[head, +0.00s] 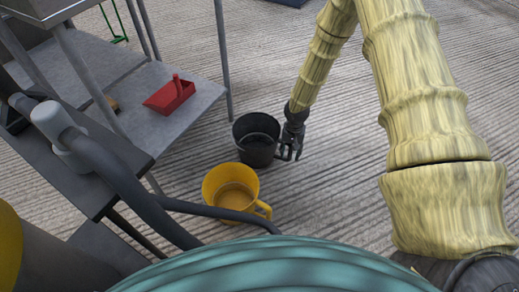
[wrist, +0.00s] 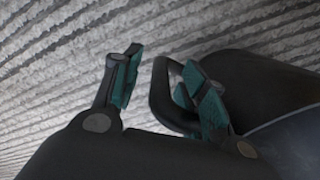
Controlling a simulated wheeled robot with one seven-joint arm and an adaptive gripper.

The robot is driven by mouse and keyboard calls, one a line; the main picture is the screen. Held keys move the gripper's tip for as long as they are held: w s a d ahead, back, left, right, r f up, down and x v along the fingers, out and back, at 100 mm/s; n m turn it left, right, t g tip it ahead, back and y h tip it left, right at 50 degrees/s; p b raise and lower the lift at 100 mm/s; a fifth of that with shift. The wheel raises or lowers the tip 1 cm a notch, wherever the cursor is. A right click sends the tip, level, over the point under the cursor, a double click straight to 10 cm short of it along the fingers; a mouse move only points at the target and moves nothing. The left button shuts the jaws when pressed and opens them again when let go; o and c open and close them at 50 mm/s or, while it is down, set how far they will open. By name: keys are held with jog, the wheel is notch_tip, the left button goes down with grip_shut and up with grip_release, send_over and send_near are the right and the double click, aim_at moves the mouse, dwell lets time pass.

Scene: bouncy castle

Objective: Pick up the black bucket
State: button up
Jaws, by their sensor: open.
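The black bucket (head: 255,148) stands upright on the ridged floor near the middle of the head view. My gripper (head: 289,152) is low at its right side, pointing down. In the wrist view the bucket's dark wall (wrist: 265,85) fills the right side. A black loop handle (wrist: 158,85) juts from it between the fingers of my gripper (wrist: 165,90). The teal-padded fingers are apart: the left one is outside the loop with a gap, the right one appears within the loop. Whether the right finger touches the handle I cannot tell.
A yellow mug-shaped bucket (head: 230,191) stands just in front of the black one. A grey metal rack (head: 150,115) with a red scoop (head: 170,95) on its shelf is at the left. The floor (head: 340,190) to the right is clear.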

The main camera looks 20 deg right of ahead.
grip_shut()
dwell(0.4)
